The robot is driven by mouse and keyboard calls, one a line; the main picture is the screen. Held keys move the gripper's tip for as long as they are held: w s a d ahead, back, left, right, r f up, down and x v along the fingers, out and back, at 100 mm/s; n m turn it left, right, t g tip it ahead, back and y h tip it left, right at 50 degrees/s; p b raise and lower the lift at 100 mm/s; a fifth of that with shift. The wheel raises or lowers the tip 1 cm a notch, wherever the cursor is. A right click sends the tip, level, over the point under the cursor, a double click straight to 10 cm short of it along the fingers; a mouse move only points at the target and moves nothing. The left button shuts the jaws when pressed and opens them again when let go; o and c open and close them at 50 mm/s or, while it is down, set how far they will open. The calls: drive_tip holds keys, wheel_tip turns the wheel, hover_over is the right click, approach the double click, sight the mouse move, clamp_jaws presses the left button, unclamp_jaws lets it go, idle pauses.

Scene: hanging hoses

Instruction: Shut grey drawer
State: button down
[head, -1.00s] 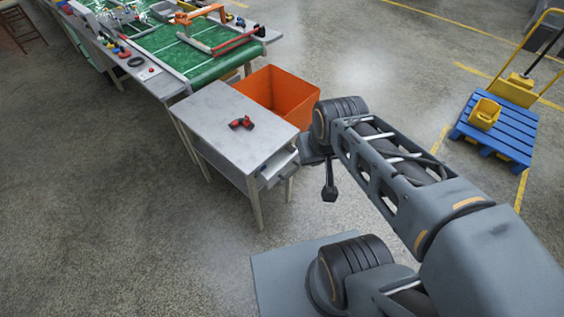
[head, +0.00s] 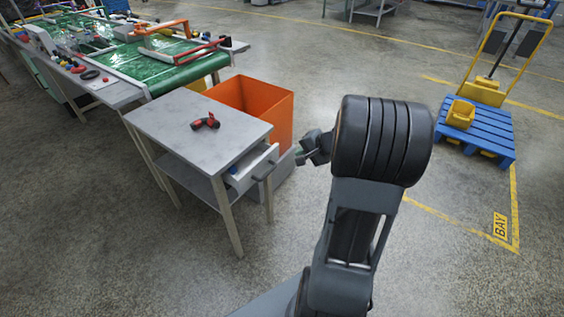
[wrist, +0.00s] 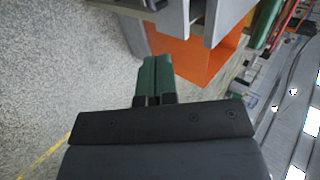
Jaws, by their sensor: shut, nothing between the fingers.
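The grey drawer (head: 250,168) sits under the top of a small grey table and stands partly pulled out, toward my arm. Something blue shows inside it. Its dark handle is on its front face. My gripper (head: 303,157) is just right of the drawer front in the head view, apart from it and partly hidden by my wrist. In the wrist view my gripper (wrist: 154,78) shows its green fingers together and empty. The pale drawer and table parts show at the top of that view, beyond the fingertips.
A red and black power tool (head: 206,122) lies on the grey table (head: 165,125). An orange bin (head: 275,105) stands behind it. A green conveyor table (head: 150,65) is at the back left. A blue pallet (head: 485,135) with a yellow bin is at right. The floor in front is clear.

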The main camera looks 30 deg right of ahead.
sight(270, 156)
drive_tip(key=x, duration=0.4)
drive_tip(key=b+x, duration=0.1)
drive_tip(key=x, duration=0.2)
drive_tip(key=w+r+b+x, duration=0.1)
drive_tip(key=x, duration=0.3)
drive_tip(key=shift+w+a+f, duration=0.1)
drive_tip(key=shift+w+f, duration=0.1)
drive_tip(key=shift+f, duration=0.05)
drive_tip(key=shift+w+a, duration=0.35)
drive_tip(key=shift+w, duration=0.4)
